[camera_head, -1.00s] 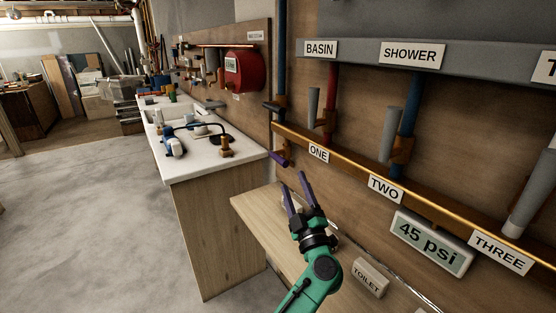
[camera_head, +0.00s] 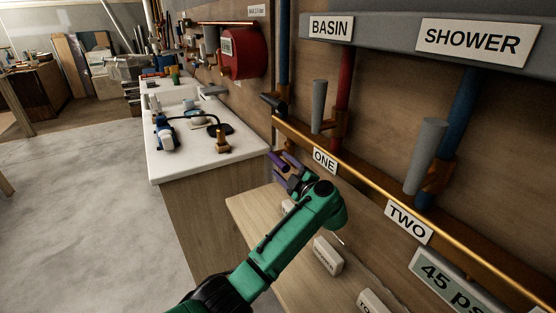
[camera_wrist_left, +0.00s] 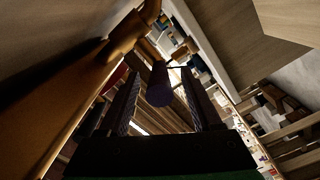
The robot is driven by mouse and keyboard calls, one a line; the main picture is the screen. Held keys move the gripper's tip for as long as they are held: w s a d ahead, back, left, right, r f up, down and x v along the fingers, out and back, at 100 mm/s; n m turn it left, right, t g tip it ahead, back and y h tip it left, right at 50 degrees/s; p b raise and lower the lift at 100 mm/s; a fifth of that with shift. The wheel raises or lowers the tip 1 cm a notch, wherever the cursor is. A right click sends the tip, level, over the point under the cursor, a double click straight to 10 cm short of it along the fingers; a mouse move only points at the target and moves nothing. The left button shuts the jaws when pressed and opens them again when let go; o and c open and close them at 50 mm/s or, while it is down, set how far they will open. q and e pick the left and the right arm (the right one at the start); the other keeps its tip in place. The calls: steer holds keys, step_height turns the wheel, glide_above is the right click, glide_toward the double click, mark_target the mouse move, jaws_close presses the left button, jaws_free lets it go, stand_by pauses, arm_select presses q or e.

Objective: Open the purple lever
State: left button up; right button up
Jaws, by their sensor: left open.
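In the left wrist view, the rounded dark purple end of the lever (camera_wrist_left: 159,90) shows between the two open fingers (camera_wrist_left: 163,100). It appears apart from both fingers, though contact is hard to judge in the dark picture. My green left forearm hides part of the shelf below. My right gripper is not in view.
The brass pipe (camera_head: 372,184) runs along the wooden wall just right of the gripper. A wooden shelf (camera_head: 255,208) with small label blocks lies below. A white-topped sink counter (camera_head: 185,150) stands to the left.

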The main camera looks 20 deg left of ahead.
mark_target(277, 161)
arm_select(q)
steer(key=x, duration=0.3)
steer(key=shift+s+r, duration=0.1)
steer(key=shift+a, duration=0.2)
steer(key=shift+c, duration=0.9)
jaws_close()
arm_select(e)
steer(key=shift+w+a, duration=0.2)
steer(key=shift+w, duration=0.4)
